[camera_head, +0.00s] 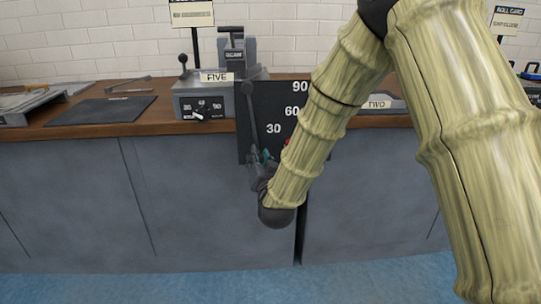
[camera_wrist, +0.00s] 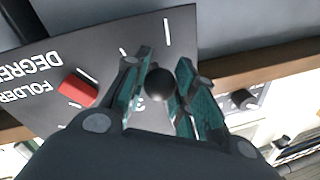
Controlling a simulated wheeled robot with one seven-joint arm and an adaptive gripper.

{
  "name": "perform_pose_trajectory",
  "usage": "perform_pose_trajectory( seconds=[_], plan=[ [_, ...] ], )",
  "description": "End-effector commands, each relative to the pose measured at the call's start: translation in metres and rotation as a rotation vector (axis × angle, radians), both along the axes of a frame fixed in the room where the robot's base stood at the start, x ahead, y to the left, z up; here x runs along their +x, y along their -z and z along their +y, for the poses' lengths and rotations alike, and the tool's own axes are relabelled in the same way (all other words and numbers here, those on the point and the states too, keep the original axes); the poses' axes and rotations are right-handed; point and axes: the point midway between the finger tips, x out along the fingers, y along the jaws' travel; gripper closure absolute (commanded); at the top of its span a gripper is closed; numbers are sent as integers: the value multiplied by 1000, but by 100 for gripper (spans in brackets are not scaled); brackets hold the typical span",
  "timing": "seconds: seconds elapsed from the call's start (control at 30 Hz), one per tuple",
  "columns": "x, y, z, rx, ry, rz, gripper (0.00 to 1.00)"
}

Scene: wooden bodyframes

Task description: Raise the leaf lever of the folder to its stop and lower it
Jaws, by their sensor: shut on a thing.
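The folder's black degree plate (camera_head: 262,98) stands at the counter's front edge, marked 30, 60 and 90. The grey leaf lever (camera_head: 249,101) hangs down in front of the plate, its lower end at my gripper. In the wrist view the lever's black ball knob (camera_wrist: 160,84) sits between the teal finger pads. My gripper (camera_head: 262,160) is shut on the knob; it also shows in the wrist view (camera_wrist: 161,92). A red pointer (camera_wrist: 77,88) lies on the plate, left of the fingers. My arm hides part of the plate's right side.
A grey box (camera_head: 203,100) with a knob and a FIVE label (camera_head: 215,77) is left of the plate. A dark mat (camera_head: 100,110) lies on the wooden counter (camera_head: 158,122). A TWO label (camera_head: 377,104) shows behind my arm. Blue-grey cabinet fronts (camera_head: 75,190) lie below.

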Motion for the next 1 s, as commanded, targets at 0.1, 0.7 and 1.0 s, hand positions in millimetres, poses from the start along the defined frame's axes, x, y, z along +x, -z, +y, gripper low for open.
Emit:
perform_pose_trajectory(
  seconds=[0.1, 0.7, 1.0],
  plan=[
    [0, 3, 12, 59, -1, 3, 100],
    [-1, 3, 31, 135, -6, 3, 100],
    [-1, 2, 29, 134, -3, 2, 50]
  ],
)
